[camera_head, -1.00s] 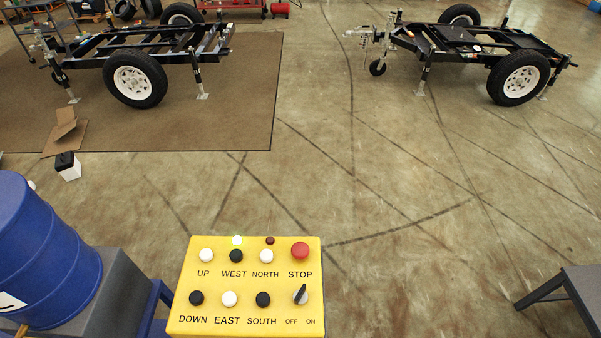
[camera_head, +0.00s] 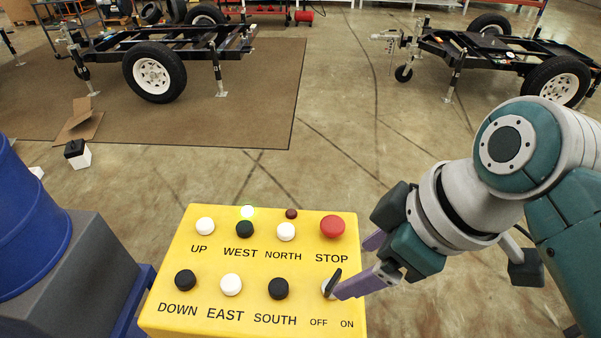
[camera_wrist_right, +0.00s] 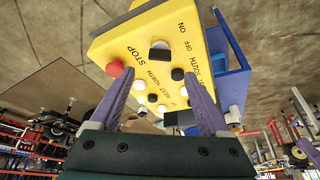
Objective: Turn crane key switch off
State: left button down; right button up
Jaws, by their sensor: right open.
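The yellow crane control box (camera_head: 185,252) stands at the bottom centre of the head view. Its key switch, a white knob with a black lever (camera_head: 334,281), sits at the lower right above the OFF and ON labels. The lever leans up and to the right. My right gripper (camera_head: 354,266) comes in from the right, open, with one purple finger at or just in front of the switch. I cannot tell if it touches. In the right wrist view the switch (camera_wrist_right: 160,51) shows between the open fingers (camera_wrist_right: 157,70). My left gripper is out of view.
A red STOP button (camera_head: 332,227) sits just above the switch, with several black and white buttons to the left. A blue barrel (camera_head: 22,225) stands left. Trailers (camera_head: 155,72) stand behind on open floor.

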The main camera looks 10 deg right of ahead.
aim_at(335, 280)
jog(key=b+x, duration=0.1)
jog(key=x, duration=0.6)
jog(key=shift+f, duration=0.25)
jog(key=shift+c, duration=0.2)
grip_shut()
